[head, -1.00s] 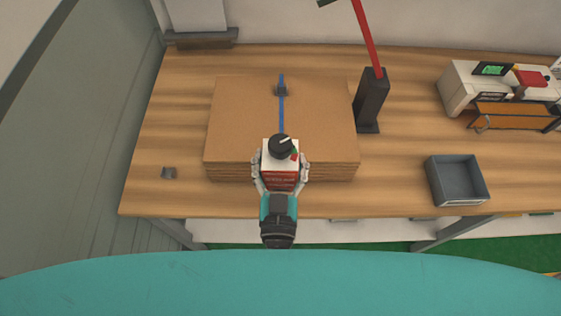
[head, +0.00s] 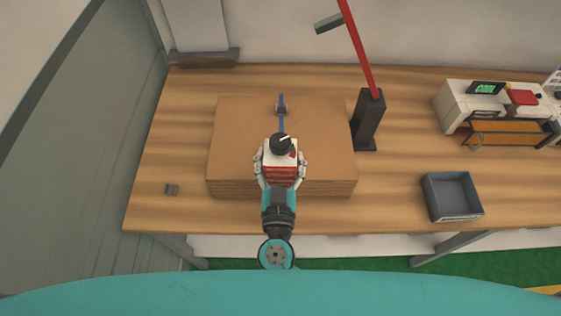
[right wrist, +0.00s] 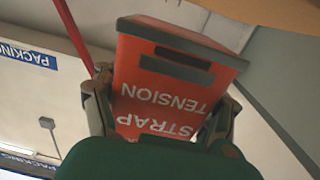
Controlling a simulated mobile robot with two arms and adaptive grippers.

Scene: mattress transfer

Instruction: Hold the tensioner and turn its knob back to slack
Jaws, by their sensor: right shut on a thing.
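The strap tensioner (head: 281,173) has a red lettered body and a pale top with a round black knob (head: 280,145). A white pointer on the knob slants up and right. My right gripper (head: 280,166) is shut on the tensioner, one finger on each side. In the right wrist view the orange-red tensioner (right wrist: 170,85), lettered STRAP TENSION, sits between the fingers of the gripper (right wrist: 160,110). The knob is not visible there. A blue strap (head: 282,99) runs over the cardboard stack (head: 235,130) behind the tensioner. My left gripper is not in view.
A grey buckle (head: 281,108) sits on the strap. A black post (head: 369,120) with a red arm stands right of the stack. A grey bin (head: 453,196) and a white machine (head: 463,100) are farther right.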

